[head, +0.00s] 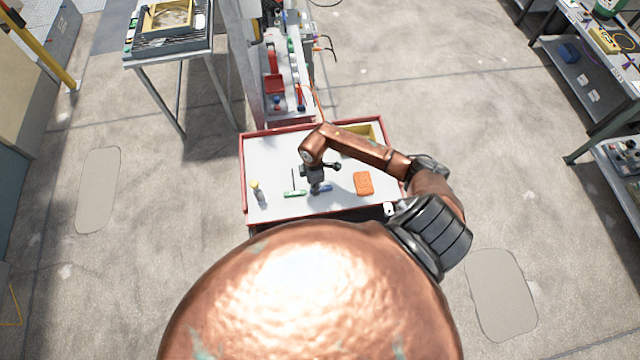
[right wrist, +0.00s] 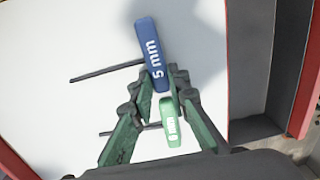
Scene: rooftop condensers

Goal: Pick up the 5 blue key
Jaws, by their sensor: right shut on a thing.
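The blue key (right wrist: 153,52) has a flat handle marked "5 mm" and a thin dark shaft pointing left in the right wrist view. In the head view its blue handle (head: 326,187) shows beside my right gripper (head: 316,187). In the right wrist view my right gripper (right wrist: 158,92) is shut on the near end of this handle. I cannot tell whether the key is clear of the white surface. A green key (right wrist: 171,122) lies close by, seen between the fingers; it also shows in the head view (head: 294,193). My left gripper is not in view.
The red-edged tray top (head: 270,155) also holds an orange block (head: 363,183), a yellow-topped grey item (head: 257,193) and a yellow bin (head: 362,133). A tool rack stands behind it. A side table (head: 175,45) is at upper left, shelves (head: 580,75) at right.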

